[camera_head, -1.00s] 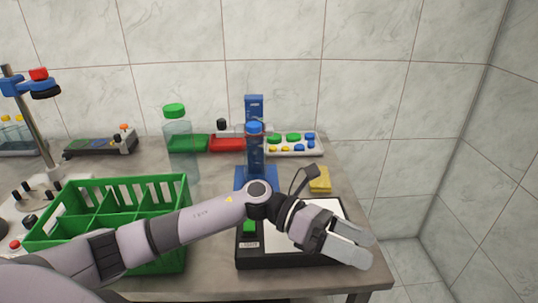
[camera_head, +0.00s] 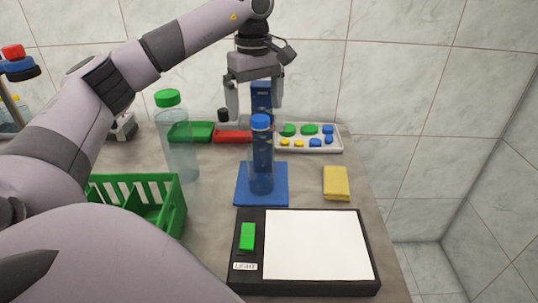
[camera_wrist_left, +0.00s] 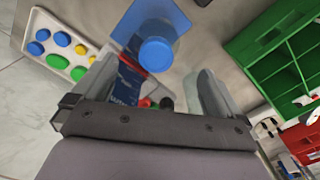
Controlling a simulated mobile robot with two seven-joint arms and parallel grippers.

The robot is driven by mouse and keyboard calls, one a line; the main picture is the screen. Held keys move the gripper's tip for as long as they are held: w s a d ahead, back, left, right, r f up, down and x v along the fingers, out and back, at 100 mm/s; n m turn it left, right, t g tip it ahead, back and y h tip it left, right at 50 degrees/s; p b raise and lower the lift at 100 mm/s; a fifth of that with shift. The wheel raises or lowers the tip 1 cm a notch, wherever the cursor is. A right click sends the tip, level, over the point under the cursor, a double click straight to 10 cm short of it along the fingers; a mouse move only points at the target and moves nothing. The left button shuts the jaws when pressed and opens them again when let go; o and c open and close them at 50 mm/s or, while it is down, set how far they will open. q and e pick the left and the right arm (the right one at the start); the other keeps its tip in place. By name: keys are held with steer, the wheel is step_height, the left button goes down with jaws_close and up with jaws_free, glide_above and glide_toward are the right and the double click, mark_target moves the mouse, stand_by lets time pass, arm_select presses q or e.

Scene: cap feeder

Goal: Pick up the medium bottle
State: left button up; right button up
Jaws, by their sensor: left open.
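The medium bottle (camera_head: 262,158) is clear with a blue cap (camera_head: 260,122) and stands upright on the blue base (camera_head: 244,190) of a stand with a blue upright post (camera_head: 262,90). My left gripper (camera_head: 254,114) is open and points down above the work surface, around the upper part of the post in the picture. In the left wrist view the blue cap (camera_wrist_left: 156,54) shows between the spread fingers, toward their far end. The fingers hold nothing, and I see no contact with the bottle. My right gripper is not seen.
A taller green-capped bottle (camera_head: 178,145) stands left of the stand. Behind are a green tray (camera_head: 190,132), a red tray (camera_head: 232,137) and a white cap tray (camera_head: 310,147). A green crate (camera_head: 172,205), a yellow block (camera_head: 336,182) and a light panel (camera_head: 318,245) are nearby.

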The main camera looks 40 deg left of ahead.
mark_target(260, 118)
arm_select(q)
steer(key=shift+a+f, duration=0.15)
steer(key=shift+f, duration=0.1)
steer(key=f, duration=0.3)
steer(key=d+f, duration=0.1)
steer(key=f, duration=0.2)
steer(key=shift+w+d+f, duration=0.15)
jaws_close()
